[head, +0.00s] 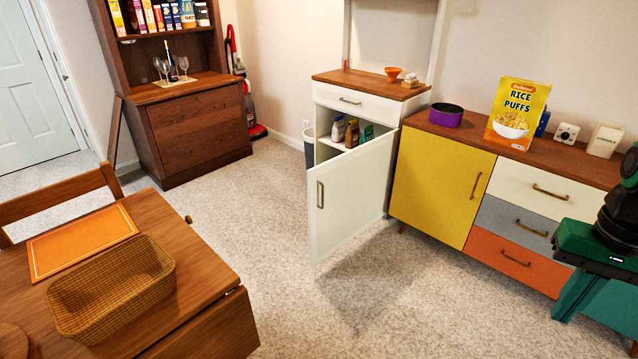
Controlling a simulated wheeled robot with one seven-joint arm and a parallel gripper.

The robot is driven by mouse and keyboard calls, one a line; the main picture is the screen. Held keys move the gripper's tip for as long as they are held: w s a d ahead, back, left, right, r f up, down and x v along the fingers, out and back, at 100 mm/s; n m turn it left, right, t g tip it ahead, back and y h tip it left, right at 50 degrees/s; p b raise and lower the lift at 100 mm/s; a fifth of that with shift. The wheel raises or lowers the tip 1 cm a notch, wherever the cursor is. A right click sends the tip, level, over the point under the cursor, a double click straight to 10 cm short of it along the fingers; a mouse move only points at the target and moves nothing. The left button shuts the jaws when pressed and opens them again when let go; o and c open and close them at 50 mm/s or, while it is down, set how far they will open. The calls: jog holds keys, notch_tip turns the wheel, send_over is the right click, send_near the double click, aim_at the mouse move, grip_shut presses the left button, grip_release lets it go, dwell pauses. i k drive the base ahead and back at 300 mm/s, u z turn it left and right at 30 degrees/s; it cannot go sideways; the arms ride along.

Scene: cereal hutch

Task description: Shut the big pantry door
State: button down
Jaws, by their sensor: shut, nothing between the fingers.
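The big pantry door (352,194) is the white lower door of a white hutch (345,98) with a wooden counter. It stands partly open, hinged on the right, its free left edge swung out over the carpet. A brass handle (320,194) is on its outer face near that free edge. Bottles and packets (351,132) show on a shelf inside; the lower inside is hidden by the door. My gripper (562,310) is at the right edge, green, shut and empty, well to the right of the door and in front of the sideboard.
The sideboard (440,185) with yellow, grey and orange fronts stands right of the hutch, bearing a purple pot (446,115) and a cereal box (517,115). A wooden table with a basket (112,290) is at the lower left. Carpet (265,215) between is clear.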

aim_at(347, 193)
jog(key=u, duration=0.3)
jog(key=i, duration=1.2)
jog(key=u, duration=0.5)
